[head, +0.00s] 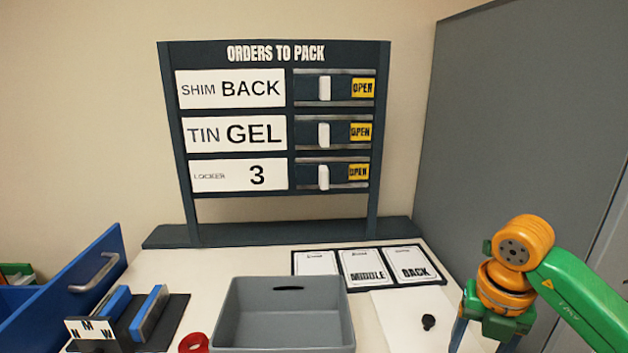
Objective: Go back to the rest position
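My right gripper (485,346) hangs at the lower right, under its green and orange arm. Its two dark fingers stand apart with pale table showing between them, so it looks open. The fingertips run to the bottom edge of the view, and I see nothing held. My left gripper and arm are not in view. The order board (276,53) stands upright at the back, reading SHIM BACK, TIN GEL and LOCKER 3. Its three white sliders each sit left of a yellow OPEN label.
An empty grey bin (284,312) stands at front centre. Card panels (364,267), a white sheet and a black knob (429,321) lie right of it. A red ring (194,342), a dark rack with blue pieces (152,318) and a blue drawer (75,283) are left. A grey partition (520,120) rises at right.

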